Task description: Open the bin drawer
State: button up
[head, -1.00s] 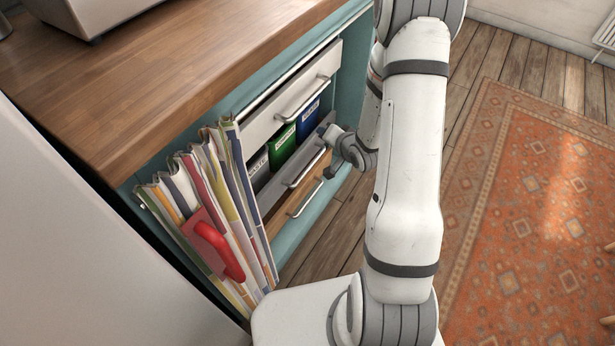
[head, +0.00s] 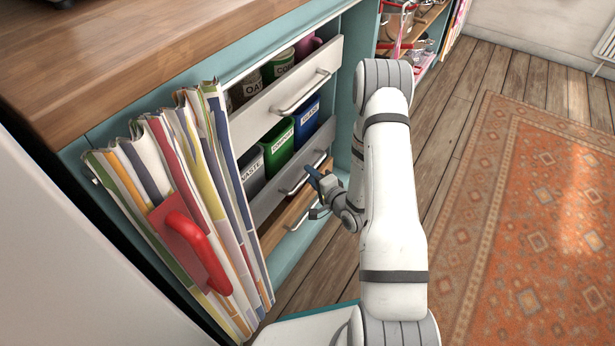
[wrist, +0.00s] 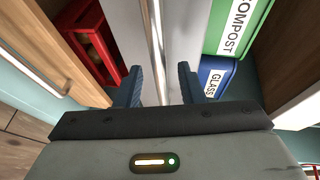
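The bin drawer has a grey front (head: 268,203) with a horizontal bar handle (head: 302,178). Waste (head: 251,172), compost (head: 279,147) and glass (head: 306,120) bins show above that front; how far out the drawer stands is hard to tell. My gripper (head: 313,180) is at the right part of this handle. In the wrist view its two blue fingertips (wrist: 161,84) are apart, with the handle bar (wrist: 154,45) running between them, in front of the grey front (wrist: 180,40). The compost bin (wrist: 232,25) and glass bin (wrist: 214,78) show to the right.
A white-fronted drawer (head: 285,100) with canisters and mugs is above. A wooden-fronted drawer (head: 282,222) is below, and a red crate (wrist: 92,40) shows on that side in the wrist view. Upright files (head: 190,180) with a red handled piece (head: 190,240) stand left. Floor at right is clear.

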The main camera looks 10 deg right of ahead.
jog(key=shift+x, duration=1.15)
grip_shut()
